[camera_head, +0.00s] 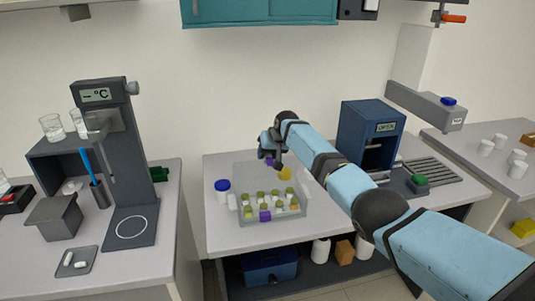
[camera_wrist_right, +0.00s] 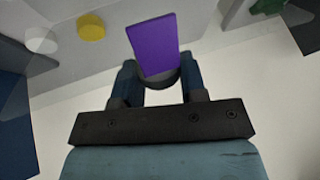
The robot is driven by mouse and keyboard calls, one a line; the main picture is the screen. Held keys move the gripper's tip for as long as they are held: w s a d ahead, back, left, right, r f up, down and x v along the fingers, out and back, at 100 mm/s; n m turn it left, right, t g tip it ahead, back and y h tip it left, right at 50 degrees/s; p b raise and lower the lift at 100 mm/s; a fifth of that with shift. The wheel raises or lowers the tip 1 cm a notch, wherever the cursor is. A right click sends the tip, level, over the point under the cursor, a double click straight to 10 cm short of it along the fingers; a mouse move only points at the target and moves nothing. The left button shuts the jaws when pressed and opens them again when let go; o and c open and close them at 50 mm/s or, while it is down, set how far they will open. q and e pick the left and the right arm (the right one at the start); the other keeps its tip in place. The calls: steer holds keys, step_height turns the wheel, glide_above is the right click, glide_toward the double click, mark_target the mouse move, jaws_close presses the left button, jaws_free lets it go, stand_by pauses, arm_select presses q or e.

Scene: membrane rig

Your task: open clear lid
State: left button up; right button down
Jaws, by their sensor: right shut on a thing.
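The clear lid (camera_head: 248,177) is a see-through sheet over and behind the tray (camera_head: 272,219) of capped vials on the middle bench. Its outline is faint, so I cannot tell its exact tilt. My right gripper (camera_head: 272,161) is at its back edge, shut on a purple tab (camera_head: 268,162). In the right wrist view the purple tab (camera_wrist_right: 153,45) stands between the fingers of the right gripper (camera_wrist_right: 160,80). A second purple piece (camera_head: 265,216) is on the tray's front. My left gripper is not in view.
A white bottle with a blue cap (camera_head: 222,190) stands left of the tray. A yellow round cap (camera_head: 285,173) shows near the gripper.

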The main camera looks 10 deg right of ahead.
steer(key=shift+r, duration=0.15)
stand_by(0.5)
steer(key=c, duration=0.7)
jaws_free()
steer(key=shift+o, duration=0.2)
steer(key=v, duration=1.3)
steer(key=shift+s+r+b, duration=0.3)
steer(key=shift+b, duration=0.15)
steer(key=shift+d, duration=0.1)
